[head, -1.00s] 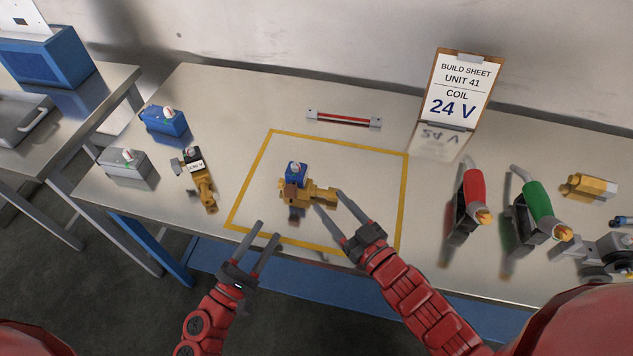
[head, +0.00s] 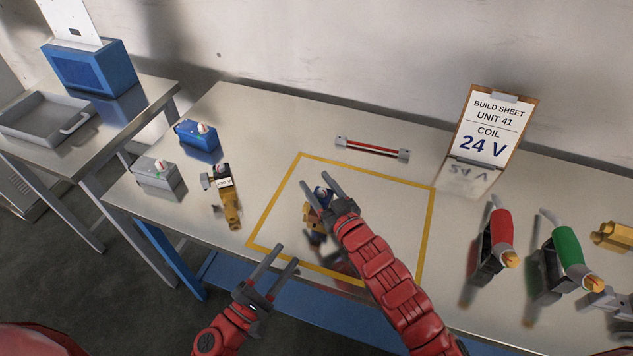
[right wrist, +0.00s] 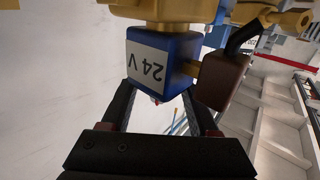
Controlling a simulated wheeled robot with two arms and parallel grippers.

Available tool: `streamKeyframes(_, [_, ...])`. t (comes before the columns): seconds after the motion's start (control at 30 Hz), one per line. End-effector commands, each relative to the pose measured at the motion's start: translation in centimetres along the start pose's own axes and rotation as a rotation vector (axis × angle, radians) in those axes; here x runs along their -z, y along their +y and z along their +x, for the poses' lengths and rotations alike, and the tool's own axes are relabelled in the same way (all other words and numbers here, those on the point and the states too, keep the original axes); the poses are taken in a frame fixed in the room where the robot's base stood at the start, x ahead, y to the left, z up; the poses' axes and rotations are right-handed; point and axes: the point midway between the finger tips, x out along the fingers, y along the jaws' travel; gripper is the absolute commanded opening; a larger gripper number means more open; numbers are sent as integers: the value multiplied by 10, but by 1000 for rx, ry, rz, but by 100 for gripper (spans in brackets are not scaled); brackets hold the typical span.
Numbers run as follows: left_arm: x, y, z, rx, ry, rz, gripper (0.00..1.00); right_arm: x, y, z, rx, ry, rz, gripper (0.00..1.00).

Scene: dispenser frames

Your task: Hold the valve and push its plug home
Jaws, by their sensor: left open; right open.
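The valve lies inside the yellow outline and is mostly hidden by my right gripper in the head view. Its blue coil (head: 326,193) shows between the fingers, with a bit of brass body (head: 312,221) beside it. In the right wrist view the coil (right wrist: 162,62) reads 24 V, upside down, under the brass body (right wrist: 180,10). A brown plug (right wrist: 221,82) stands a little off the coil's side, with a brass-coloured piece in the gap. My right gripper (head: 317,179) is open, its fingers at the coil; contact is unclear. My left gripper (head: 286,254) is open and empty near the table's front edge.
A second brass valve (head: 230,210), a grey box (head: 158,174) and a blue box (head: 197,135) stand to the left. A red-silver bar (head: 372,149) and the 24 V build sheet (head: 487,132) are behind. Red (head: 500,232) and green (head: 567,246) handled tools stand right.

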Motion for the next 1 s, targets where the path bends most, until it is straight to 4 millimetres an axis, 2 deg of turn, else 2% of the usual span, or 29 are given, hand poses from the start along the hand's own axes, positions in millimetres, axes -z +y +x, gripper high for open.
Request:
streamKeyframes(0.13, [0,0,0,0,0,0,50,0,0,8,-1,0,0,61])
streamKeyframes(0.4, [0,0,0,0,0,0,50,0,0,9,-1,-1,0,61])
streamKeyframes(0.73, [0,0,0,0,0,0,50,0,0,9,-1,0,0,2])
streamKeyframes(1.0, [0,0,0,0,0,0,50,0,0,9,-1,0,0,0])
